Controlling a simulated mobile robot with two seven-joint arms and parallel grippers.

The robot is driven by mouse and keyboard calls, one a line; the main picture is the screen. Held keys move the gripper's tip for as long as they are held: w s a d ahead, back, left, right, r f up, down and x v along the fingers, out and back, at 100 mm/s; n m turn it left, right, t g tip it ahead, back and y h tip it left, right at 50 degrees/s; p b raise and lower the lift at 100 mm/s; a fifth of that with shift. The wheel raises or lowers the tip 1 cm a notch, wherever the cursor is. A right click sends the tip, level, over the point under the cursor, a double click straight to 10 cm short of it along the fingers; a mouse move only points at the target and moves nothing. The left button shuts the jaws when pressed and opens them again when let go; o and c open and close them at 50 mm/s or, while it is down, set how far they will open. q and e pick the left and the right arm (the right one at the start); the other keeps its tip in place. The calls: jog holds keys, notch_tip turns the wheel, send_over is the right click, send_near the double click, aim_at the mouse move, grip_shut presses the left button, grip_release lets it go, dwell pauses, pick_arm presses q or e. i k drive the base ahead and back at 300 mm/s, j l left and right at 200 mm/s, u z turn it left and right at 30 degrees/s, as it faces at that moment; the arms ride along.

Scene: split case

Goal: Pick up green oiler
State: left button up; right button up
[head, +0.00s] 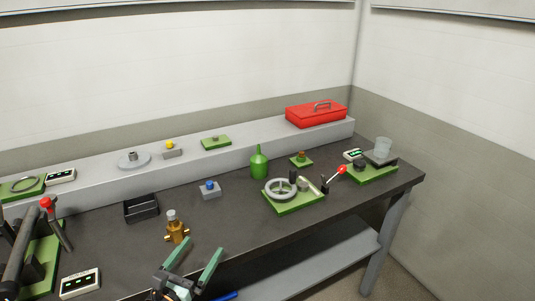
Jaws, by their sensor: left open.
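The green oiler (259,163) stands upright on the dark bench top (240,220), close to the front face of the raised grey shelf. It has a round body and a narrow neck. My left gripper (197,252) is at the bottom of the view, over the bench's front edge, with its two green fingers spread apart. Nothing shows between the fingers. It is well in front of the oiler and to its left, apart from it. My right gripper is not in view.
A brass valve fitting (177,229) stands just beyond my left gripper. A blue-button box (210,190) is left of the oiler, and a green plate with a handwheel (282,190) is right of it. A black tray (141,208) lies left. A red toolbox (316,114) sits on the shelf.

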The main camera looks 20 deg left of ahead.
aim_at(259, 162)
jog(key=i, duration=0.9)
